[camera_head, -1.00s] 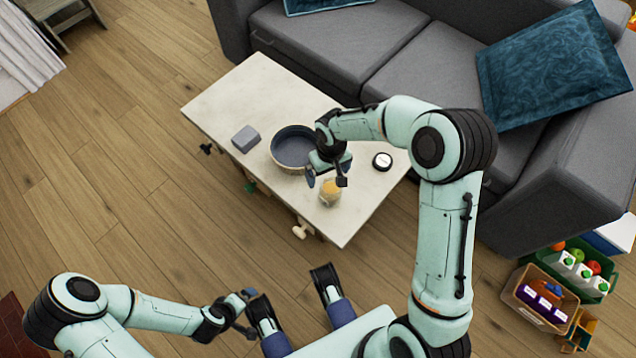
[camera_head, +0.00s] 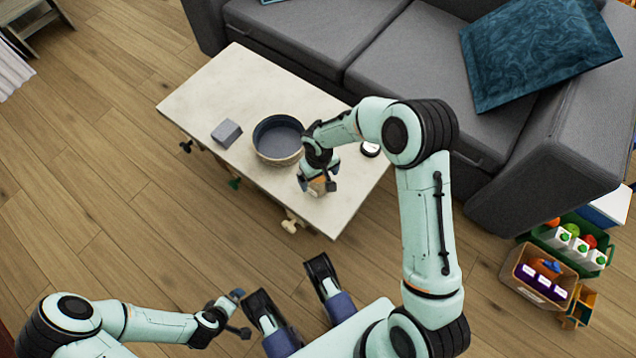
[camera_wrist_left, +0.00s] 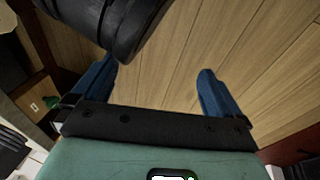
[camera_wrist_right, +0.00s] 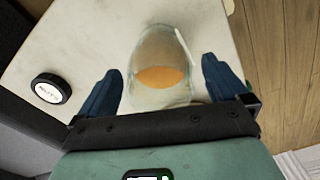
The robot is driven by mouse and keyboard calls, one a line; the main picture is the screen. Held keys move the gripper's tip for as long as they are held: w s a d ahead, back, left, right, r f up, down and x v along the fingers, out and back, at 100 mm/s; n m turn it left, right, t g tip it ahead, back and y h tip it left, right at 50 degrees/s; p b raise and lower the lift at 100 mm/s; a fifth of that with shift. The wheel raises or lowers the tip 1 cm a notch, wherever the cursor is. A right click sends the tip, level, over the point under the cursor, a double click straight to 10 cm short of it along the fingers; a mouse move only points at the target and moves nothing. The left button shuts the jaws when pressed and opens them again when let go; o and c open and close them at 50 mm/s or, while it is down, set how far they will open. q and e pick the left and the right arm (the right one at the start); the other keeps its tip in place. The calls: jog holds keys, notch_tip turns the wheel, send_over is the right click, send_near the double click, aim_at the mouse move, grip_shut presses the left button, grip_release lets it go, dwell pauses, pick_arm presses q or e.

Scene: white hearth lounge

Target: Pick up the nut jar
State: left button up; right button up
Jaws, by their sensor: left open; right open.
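A clear glass jar with orange-brown contents (camera_wrist_right: 160,45) stands on the pale table (camera_head: 205,95). In the right wrist view it lies between and slightly beyond the fingers of my right gripper (camera_wrist_right: 162,72), which is open with visible space on both sides of the glass. In the head view the right gripper (camera_head: 318,186) hides most of the jar. A round black-rimmed piece with a white top lettered like "NUTS" (camera_wrist_right: 50,90) lies apart on the table; it also shows in the head view (camera_head: 370,149). My left gripper (camera_head: 238,313) is open and empty, away from the table.
A dark blue round bowl (camera_head: 279,140) and a grey block (camera_head: 226,132) are on the table left of the right gripper. A grey sofa (camera_head: 330,40) stands behind. Crates with goods (camera_head: 545,275) are on the floor at right. Floor at left is clear.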

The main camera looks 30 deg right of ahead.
jog(key=shift+f, duration=0.9)
jog(key=shift+r, duration=0.1)
jog(key=c, duration=1.2)
pick_arm(q)
jog(key=shift+s+a+f, duration=0.1)
jog(key=shift+s+f, duration=0.35)
jog(key=shift+s, duration=0.05)
jog(key=w+r+t+p, duration=0.1)
jog(key=w+r+p, duration=0.1)
jog(key=w+r, duration=0.15)
jog(key=s+d+r+g+h+p, duration=0.1)
jog(key=s+d+r+g+p, duration=0.1)
jog(key=s, duration=0.4)
jog(key=shift+d+r+p, duration=0.5)
jog(key=shift+d+r, duration=0.2)
jog(key=shift+d, duration=0.05)
pick_arm(e)
notch_tip(320, 180, up, 20)
jog(key=shift+r, duration=0.1)
